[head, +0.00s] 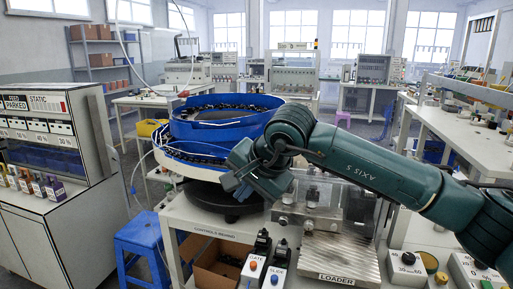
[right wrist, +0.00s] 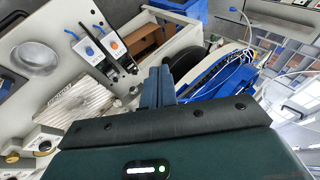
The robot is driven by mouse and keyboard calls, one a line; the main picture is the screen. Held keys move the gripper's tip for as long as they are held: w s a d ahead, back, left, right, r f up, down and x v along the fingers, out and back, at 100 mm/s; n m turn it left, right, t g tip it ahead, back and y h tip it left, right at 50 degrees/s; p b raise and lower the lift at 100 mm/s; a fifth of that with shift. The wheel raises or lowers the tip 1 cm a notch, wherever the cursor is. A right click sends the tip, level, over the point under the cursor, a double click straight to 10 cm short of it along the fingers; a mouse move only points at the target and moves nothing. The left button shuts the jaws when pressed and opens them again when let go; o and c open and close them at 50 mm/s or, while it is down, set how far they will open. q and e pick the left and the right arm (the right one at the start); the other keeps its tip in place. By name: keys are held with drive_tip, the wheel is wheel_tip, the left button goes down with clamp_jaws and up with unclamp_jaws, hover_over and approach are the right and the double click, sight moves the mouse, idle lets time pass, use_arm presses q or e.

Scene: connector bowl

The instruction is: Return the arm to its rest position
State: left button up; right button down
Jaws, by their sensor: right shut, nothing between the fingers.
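My right arm comes in from the right in the head view and reaches across the bench. My right gripper (head: 233,187) is at the front right edge of the blue bowl (head: 205,131), above the bench. In the right wrist view the fingers of my right gripper (right wrist: 159,85) are together with nothing between them. The blue bowl also shows at the right of that view (right wrist: 222,78). The bowl holds many small dark parts. My left gripper does not show in either view.
A metal loader block (head: 335,255) stands below my right forearm. Two switch boxes with an orange and a blue button, including the gate box (head: 252,270), are at the bench front. A blue stool (head: 140,240) and a white cabinet (head: 50,215) stand at the left.

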drive_tip(key=s+a+f+m+g+y+p, duration=0.25)
drive_tip(key=s+a+m+g+y, duration=0.6)
drive_tip(key=s+y, duration=0.45)
drive_tip(key=w+d+f+n+t+h+p, duration=0.1)
drive_tip(key=d+f+n+t+h, duration=0.3)
drive_tip(key=d+f+n+t, duration=0.8)
drive_tip(key=d+f+n+t+h, duration=0.2)
drive_tip(key=d+n+t+h, duration=0.45)
drive_tip(key=n, duration=1.05)
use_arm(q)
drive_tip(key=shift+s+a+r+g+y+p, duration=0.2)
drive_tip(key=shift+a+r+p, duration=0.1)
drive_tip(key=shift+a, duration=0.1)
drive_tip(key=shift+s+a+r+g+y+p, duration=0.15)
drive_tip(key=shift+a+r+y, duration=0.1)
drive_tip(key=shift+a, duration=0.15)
use_arm(e)
drive_tip(key=s+d+f+m+g+h, duration=0.2)
drive_tip(key=s+d+f+m, duration=0.1)
drive_tip(key=s+f+m, duration=0.3)
drive_tip(key=s+d+f+m+g+h, duration=0.2)
drive_tip(key=s+f+m, duration=0.4)
drive_tip(key=f, duration=0.4)
drive_tip(key=shift+s+d+f+g, duration=0.35)
drive_tip(key=shift+s+d+g, duration=0.15)
drive_tip(key=shift+s+d, duration=0.4)
